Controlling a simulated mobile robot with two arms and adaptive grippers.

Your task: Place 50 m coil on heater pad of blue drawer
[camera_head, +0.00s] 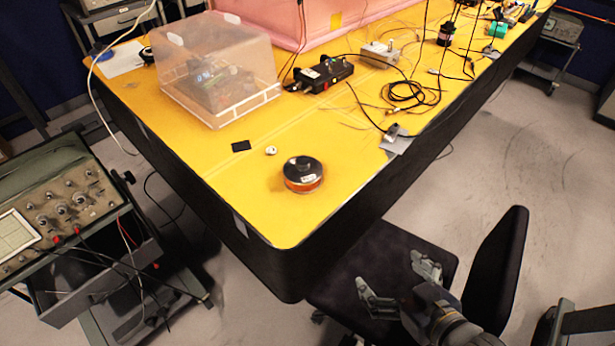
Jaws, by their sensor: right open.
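A round coil (303,174) with a black top and an orange-copper side lies flat near the front corner of the yellow table. My right gripper (398,278) is open and empty, below and to the right of the coil, beyond the table's edge and over a black chair. It is well apart from the coil. My left gripper is not in view. I see no blue drawer or heater pad that I can make out; a small black flat square (241,146) lies on the table left of the coil.
A clear plastic box (215,70) covers equipment on the table. A black device (320,74) and loose cables lie behind the coil. A small white round item (271,151) sits near it. A black chair (497,265) stands by the table. An oscilloscope (60,205) is on a cart at left.

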